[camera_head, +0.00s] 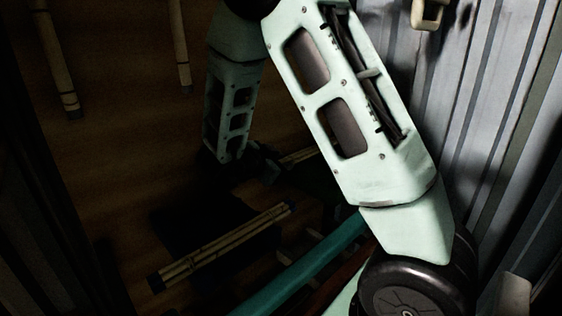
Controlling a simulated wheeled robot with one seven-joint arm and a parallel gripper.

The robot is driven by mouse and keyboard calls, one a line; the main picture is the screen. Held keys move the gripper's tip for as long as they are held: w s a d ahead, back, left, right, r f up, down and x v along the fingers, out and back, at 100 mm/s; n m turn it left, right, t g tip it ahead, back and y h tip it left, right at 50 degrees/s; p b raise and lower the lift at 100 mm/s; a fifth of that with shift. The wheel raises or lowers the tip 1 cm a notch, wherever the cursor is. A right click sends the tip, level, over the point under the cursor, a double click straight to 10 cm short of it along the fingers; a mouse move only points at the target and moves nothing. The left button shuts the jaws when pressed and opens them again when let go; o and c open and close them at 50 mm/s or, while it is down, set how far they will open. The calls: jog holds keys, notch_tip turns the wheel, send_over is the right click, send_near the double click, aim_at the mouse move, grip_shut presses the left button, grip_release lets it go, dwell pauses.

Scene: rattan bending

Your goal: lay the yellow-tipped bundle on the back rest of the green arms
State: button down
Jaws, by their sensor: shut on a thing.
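My gripper (268,166) is in deep shadow at the lower end of my pale arm, near the middle of the view. It is shut on a pale bundle (298,156), of which only a short piece shows to the right of the jaws. The tip colour of this bundle cannot be made out. A teal-green bar (305,268) slants across the bottom, below and right of the gripper; it may be one of the green arms. My arm hides its upper right end. The back rest cannot be told apart in the dark.
Another tied bundle (222,247) with a dark lower-left end lies below the gripper, over a dark patch. A reddish bar (343,288) runs beside the teal one. Two pale poles (56,62) (180,45) show at the upper left. A corrugated metal wall (490,110) closes the right side.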

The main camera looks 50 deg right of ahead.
jog(key=shift+f, duration=0.25)
jog(key=c, duration=1.1)
grip_release()
jog(key=shift+r, duration=0.25)
jog(key=shift+r+p, duration=0.45)
jog(key=shift+r, duration=0.1)
jog(key=shift+b+v, duration=2.85)
jog(key=shift+v, duration=3.1)
jog(key=shift+f, duration=0.2)
